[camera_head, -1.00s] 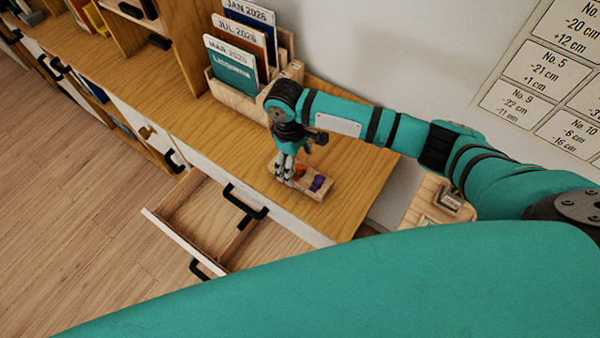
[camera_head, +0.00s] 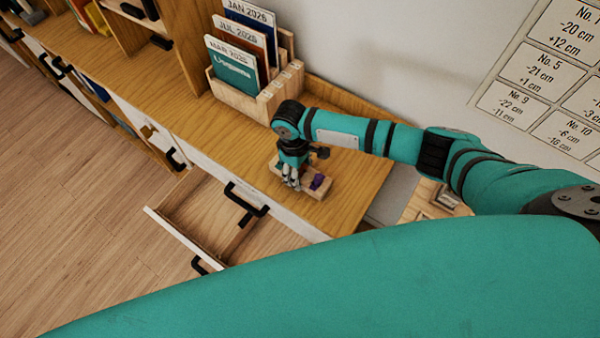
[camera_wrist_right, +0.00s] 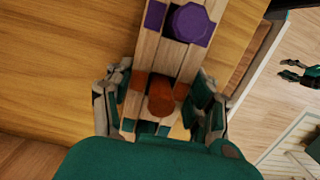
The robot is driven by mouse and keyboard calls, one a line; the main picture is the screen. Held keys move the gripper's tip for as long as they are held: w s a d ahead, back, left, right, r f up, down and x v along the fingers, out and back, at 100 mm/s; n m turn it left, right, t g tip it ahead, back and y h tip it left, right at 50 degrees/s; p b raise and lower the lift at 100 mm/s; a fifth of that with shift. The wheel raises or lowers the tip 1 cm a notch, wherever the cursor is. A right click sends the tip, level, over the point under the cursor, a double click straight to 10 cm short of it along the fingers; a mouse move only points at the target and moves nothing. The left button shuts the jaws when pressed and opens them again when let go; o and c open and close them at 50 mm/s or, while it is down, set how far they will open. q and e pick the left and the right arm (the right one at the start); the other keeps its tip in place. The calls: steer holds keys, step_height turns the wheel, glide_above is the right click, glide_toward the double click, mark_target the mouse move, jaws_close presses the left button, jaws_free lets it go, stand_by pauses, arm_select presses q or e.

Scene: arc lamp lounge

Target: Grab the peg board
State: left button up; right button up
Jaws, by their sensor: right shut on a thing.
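The peg board (camera_head: 317,192) is a small pale wooden block on the cabinet top, near its front edge. In the right wrist view the peg board (camera_wrist_right: 151,49) runs lengthwise between the fingers, with a purple peg (camera_wrist_right: 190,22) at the far end and an orange-brown peg (camera_wrist_right: 161,97) nearer the palm. The purple peg also shows in the head view (camera_head: 319,181). My right gripper (camera_head: 291,182) points down over the board's left part. In the wrist view its fingers (camera_wrist_right: 160,103) are shut on the board's two long sides. The near end is hidden by the gripper. My left gripper is out of view.
An open drawer (camera_head: 176,234) juts out below the cabinet top (camera_head: 352,190). A wooden holder (camera_head: 238,100) with dated folders stands behind the gripper. A wall chart (camera_head: 540,75) hangs at right. The cabinet top left of the gripper is mostly clear.

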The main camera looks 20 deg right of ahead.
steer(key=c, duration=0.7)
steer(key=shift+o, duration=0.2)
steer(key=shift+r, duration=0.2)
